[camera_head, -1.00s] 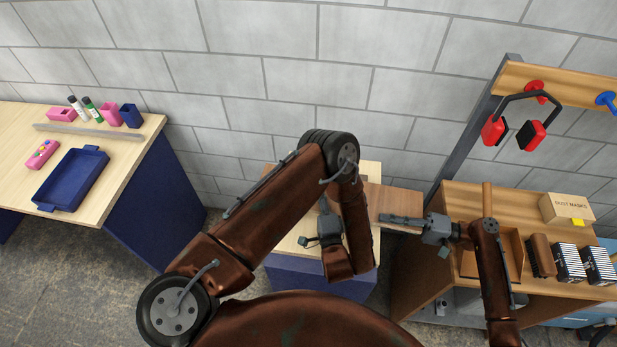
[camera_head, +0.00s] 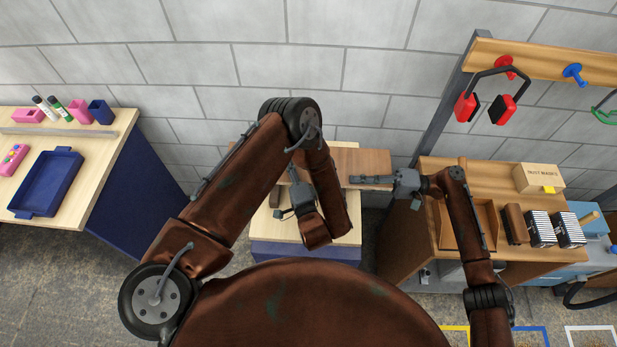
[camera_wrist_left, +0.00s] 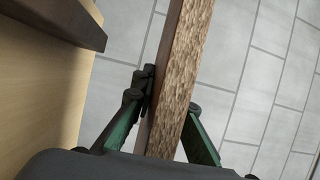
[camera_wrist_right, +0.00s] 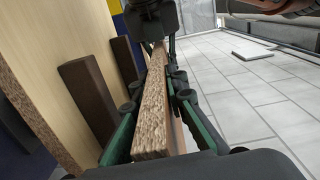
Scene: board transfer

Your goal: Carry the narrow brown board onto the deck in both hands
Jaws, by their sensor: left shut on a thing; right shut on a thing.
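The deck (camera_head: 268,228) has a light wood top on a blue base. My left gripper (camera_head: 294,178) is shut on the board; the left wrist view shows its fingers on both sides of the board's edge (camera_wrist_left: 182,75). My right gripper (camera_head: 360,180) is shut on the board near its right end; the right wrist view shows the board (camera_wrist_right: 152,120) between its fingers. The board appears raised beside the deck top (camera_wrist_right: 45,60); its exact height is unclear.
Dark brown blocks (camera_wrist_right: 85,95) stand on the deck. To the right is a wooden bench (camera_head: 440,170) with a dust mask box (camera_head: 537,180), with red ear defenders (camera_head: 490,108) hanging above. To the left is a table with a blue tray (camera_head: 48,183). A block wall stands behind.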

